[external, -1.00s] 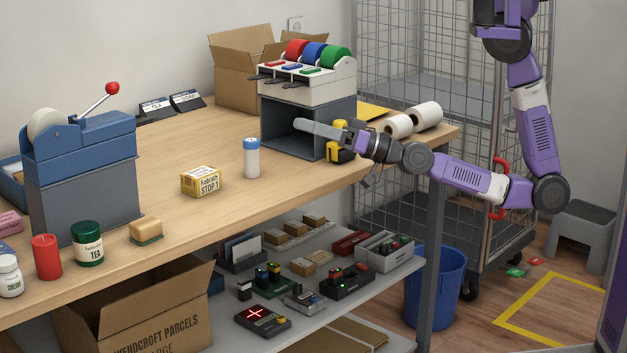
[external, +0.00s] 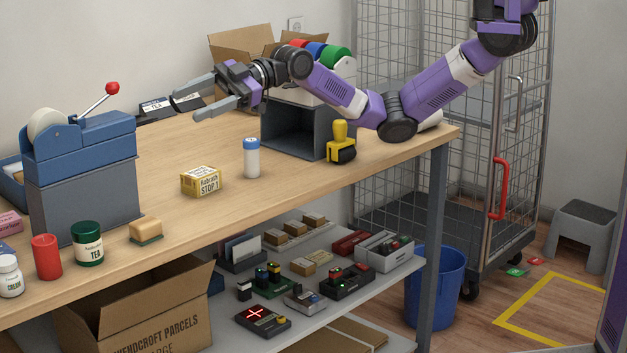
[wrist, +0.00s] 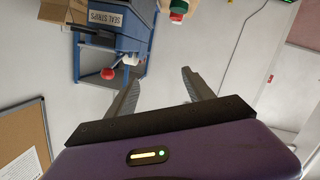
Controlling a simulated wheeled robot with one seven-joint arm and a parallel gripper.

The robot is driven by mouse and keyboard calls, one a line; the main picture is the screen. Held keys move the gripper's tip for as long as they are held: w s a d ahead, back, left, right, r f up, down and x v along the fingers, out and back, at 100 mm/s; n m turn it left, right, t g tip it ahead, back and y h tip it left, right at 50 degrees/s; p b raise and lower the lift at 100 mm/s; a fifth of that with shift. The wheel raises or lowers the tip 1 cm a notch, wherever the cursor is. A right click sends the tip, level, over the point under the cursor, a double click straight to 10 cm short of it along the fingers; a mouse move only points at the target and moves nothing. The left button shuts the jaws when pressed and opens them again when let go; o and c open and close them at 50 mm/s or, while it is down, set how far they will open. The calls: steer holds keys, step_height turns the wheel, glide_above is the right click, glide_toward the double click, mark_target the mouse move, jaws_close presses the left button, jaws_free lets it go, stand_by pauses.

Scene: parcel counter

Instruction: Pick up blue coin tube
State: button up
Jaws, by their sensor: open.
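A small upright tube with a white body and a blue cap (external: 251,158) stands on the wooden counter (external: 300,180), and is the one item matching the blue coin tube. It stands between a small yellow-and-white box and a grey open-fronted box. My gripper (external: 188,103) is open and empty, in the air above the back of the counter, up and left of the tube and apart from it. In the wrist view the two fingers (wrist: 161,72) are spread with nothing between them. I cannot make out the tube in that view.
The yellow box (external: 201,182) is left of the tube. A blue dispenser (external: 82,150) with a red-knobbed lever stands far left. The counter in front of the tube is clear.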

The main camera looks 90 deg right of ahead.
steer(key=w+d+f+n+g+h, duration=0.2)
steer(key=d+f+n+g+h, duration=0.15)
steer(key=d, duration=0.25)
steer(key=n+g+h, duration=0.3)
steer(key=g+h, duration=0.3)
steer(key=g, duration=0.3)
glide_above(251, 154)
steer(key=d, duration=0.2)
step_height(251, 154, down, 9)
steer(key=shift+s+r, duration=0.1)
steer(key=shift+f+p, duration=0.6)
steer(key=shift+f, duration=3.2)
jaws_close()
